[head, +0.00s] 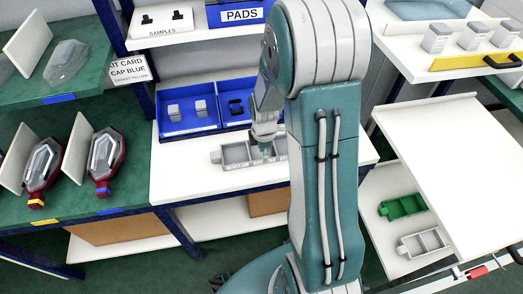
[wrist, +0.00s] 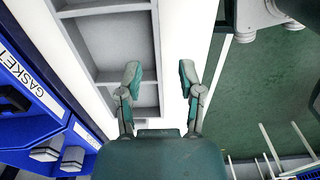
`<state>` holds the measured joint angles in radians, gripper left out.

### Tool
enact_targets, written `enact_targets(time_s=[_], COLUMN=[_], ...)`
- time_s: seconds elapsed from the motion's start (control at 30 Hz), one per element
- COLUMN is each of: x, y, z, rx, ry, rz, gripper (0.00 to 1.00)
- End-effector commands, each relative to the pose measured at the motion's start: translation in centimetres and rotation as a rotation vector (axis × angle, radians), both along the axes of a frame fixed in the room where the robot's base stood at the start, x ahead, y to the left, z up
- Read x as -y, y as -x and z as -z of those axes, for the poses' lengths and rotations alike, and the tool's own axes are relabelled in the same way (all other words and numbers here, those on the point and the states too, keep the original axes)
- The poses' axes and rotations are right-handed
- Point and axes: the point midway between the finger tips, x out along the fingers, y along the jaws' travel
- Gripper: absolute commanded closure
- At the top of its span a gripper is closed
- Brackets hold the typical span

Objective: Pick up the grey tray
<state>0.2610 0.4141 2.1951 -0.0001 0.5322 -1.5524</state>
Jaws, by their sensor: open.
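A grey tray (head: 235,154) with open compartments lies on the white tabletop, its right end hidden behind my arm. In the wrist view the same tray (wrist: 155,45) fills the upper left, its compartments looking empty. My gripper (wrist: 160,70) is open with nothing between its fingers. In the wrist view, its left finger overlaps the tray and its right finger lies beyond the tray's long side wall. The head view shows my gripper (head: 266,143) close over the tray; contact cannot be told. Another, lighter grey tray (head: 424,243) sits on the lower right shelf.
Blue bins (head: 188,128) with small parts stand just behind the tray. A green tray (head: 403,206) is on the lower right shelf. The white tabletop (head: 185,180) is clear in front of the tray.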

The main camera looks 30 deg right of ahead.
Motion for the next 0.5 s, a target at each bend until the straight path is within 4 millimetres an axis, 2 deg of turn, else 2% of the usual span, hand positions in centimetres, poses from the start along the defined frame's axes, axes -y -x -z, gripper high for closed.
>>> enact_targets(time_s=[0.1, 0.23, 0.5], x=[0.5, 0.4, 0.4], y=[-0.2, -0.2, -0.2], z=[1.9, 3.4, 3.8], rx=[-0.004, -0.003, 0.001], ry=[-0.001, -0.001, 0.000], rz=[0.001, 0.000, 0.001], gripper=[0.51, 0.51, 0.51])
